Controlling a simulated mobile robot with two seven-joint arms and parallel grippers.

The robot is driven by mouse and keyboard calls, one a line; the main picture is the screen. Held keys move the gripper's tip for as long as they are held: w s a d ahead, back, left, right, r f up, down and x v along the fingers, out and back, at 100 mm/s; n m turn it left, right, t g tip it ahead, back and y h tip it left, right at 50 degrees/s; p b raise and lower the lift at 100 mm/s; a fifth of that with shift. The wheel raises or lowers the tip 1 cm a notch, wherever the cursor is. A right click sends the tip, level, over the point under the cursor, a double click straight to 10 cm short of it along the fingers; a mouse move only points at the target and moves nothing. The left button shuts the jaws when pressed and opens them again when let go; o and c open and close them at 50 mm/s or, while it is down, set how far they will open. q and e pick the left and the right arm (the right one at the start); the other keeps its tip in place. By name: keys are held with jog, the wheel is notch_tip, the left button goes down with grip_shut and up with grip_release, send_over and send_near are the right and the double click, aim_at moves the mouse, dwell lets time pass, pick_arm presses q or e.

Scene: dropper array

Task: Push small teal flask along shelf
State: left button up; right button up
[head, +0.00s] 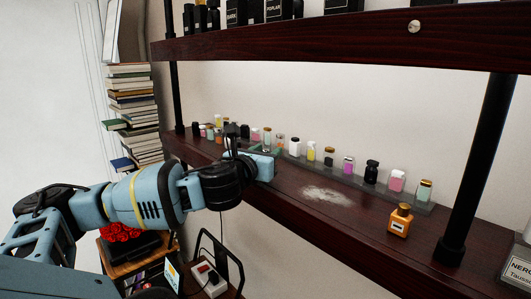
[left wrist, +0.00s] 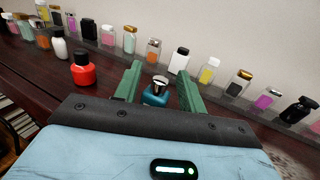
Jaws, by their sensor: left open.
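The small teal flask (left wrist: 156,93) has a silvery cap and stands on the dark wooden shelf (left wrist: 38,68). In the left wrist view it sits between the two green fingers of my left gripper (left wrist: 160,82), nearer the left finger. The gripper is open around it, and I cannot tell whether a finger touches it. In the head view my left gripper (head: 262,150) reaches over the lower shelf (head: 290,205), and the teal flask is hidden behind the gripper and wrist. My right gripper is not in view.
A row of small bottles on a clear strip (head: 415,206) runs along the shelf's back. A red bottle (left wrist: 82,70) stands left of the gripper. An orange bottle (head: 400,220) and pale powder (head: 326,196) are to the right. A black post (head: 480,160) and upper shelf (head: 330,35) bound the space.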

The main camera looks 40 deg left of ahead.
pick_arm(q)
jog(key=v, duration=0.7)
jog(key=shift+s, duration=0.35)
jog(key=shift+d, duration=0.1)
